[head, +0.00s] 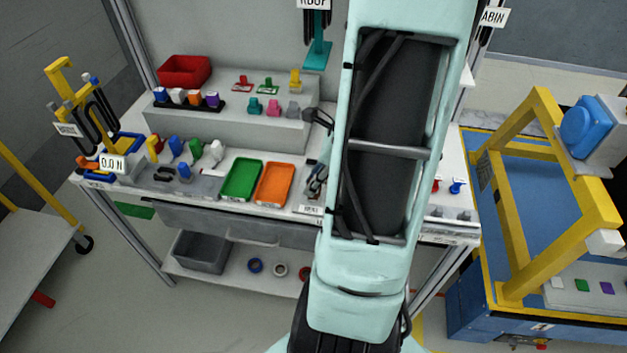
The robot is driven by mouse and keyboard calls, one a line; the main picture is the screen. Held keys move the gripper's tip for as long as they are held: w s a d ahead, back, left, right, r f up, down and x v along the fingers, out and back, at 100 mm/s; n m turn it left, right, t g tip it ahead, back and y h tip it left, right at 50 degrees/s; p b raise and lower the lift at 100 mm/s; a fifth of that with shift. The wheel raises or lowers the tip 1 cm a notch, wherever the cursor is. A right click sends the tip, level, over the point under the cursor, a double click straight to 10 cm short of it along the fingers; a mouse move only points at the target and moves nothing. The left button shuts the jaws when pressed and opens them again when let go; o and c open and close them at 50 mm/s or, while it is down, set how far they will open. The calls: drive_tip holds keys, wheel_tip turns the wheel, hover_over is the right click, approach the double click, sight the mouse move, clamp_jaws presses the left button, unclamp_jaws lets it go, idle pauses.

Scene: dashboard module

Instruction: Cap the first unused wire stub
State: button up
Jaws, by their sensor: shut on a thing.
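My gripper is not clearly visible; my pale green arm crosses the middle of the head view and hides part of the bench. I cannot tell what the gripper holds. Dark wires (99,101) hang from a yellow stand at the left, one with a blue end. More dark wires (318,22) hang on a teal stand under a ROOF label. A CABIN label (493,17) shows right of my arm, with dark strands beside it. I cannot tell which of these is the first unused stub, or pick out its cap.
The bench holds a green tray (241,180), an orange tray (274,183), a red bin (185,71) and several small coloured parts. Dark tool-like items lie against my arm's left edge. A yellow frame (518,270) stands at the right. A grey bin (201,252) sits below.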

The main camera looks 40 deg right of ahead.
drive_tip(key=shift+f+b, duration=0.9)
drive_tip(key=shift+f, duration=0.3)
drive_tip(key=shift+r, duration=0.15)
drive_tip(key=shift+r+p, duration=0.8)
drive_tip(key=shift+p, duration=0.05)
idle(1.1)
drive_tip(key=shift+f+b, duration=0.55)
drive_tip(key=shift+f, duration=0.4)
drive_tip(key=o, duration=0.8)
drive_tip(key=shift+r, duration=0.1)
